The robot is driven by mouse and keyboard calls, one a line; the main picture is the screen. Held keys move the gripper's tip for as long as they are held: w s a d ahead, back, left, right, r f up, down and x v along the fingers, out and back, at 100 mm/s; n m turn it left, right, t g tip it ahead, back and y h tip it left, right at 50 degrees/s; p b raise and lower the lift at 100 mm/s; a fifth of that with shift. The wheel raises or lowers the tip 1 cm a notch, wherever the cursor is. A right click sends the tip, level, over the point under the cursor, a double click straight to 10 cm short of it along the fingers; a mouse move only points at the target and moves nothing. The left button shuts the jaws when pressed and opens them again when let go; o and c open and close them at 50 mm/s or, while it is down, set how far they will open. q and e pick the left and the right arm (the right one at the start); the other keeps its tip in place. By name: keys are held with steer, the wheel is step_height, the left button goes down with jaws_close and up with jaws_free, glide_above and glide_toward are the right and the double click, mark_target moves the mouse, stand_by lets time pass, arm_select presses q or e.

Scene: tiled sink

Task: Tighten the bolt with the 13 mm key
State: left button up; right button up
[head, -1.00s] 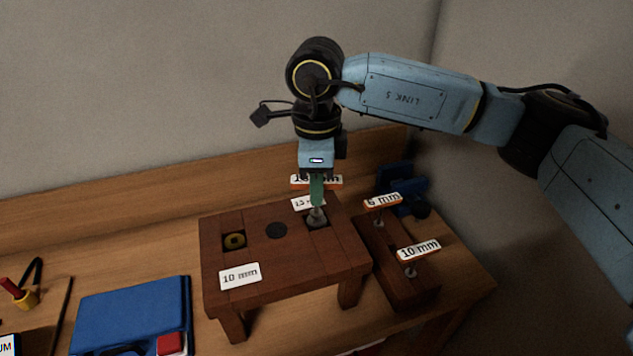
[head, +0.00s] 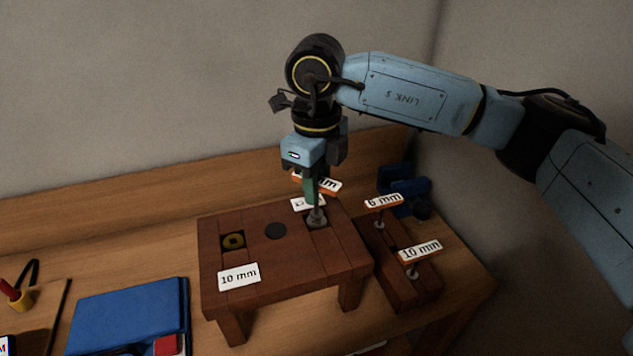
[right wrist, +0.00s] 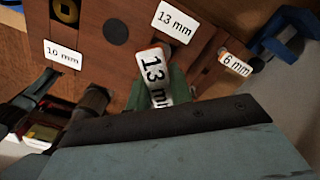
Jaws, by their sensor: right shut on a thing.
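My right gripper (head: 311,190) points down over the right side of a small wooden bench (head: 285,262). Its green fingers are shut on the 13 mm key (head: 328,186), whose orange-edged label reads 13 mm in the right wrist view (right wrist: 152,72). The key's grey metal lower end (head: 317,217) stands upright in the square recess beside the bench's 13 mm plate (head: 306,204). The bolt is hidden under it, so I cannot tell how far the key is seated. My left gripper is not in view.
A 6 mm key (head: 383,202) and a 10 mm key (head: 420,250) stand in a dark rack (head: 400,290) at right. A yellow-ringed recess (head: 233,240) lies left on the bench, near a 10 mm plate (head: 239,277). A blue case (head: 130,315) lies front left.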

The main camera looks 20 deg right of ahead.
steer(key=shift+r, duration=0.1)
steer(key=shift+m, duration=1.2)
steer(key=m, duration=0.3)
steer(key=shift+m+b, duration=0.35)
steer(key=shift+m, duration=0.05)
steer(key=o, duration=1)
steer(key=shift+r+p, duration=2)
steer(key=shift+r, duration=1.5)
steer(key=shift+s+f, duration=0.1)
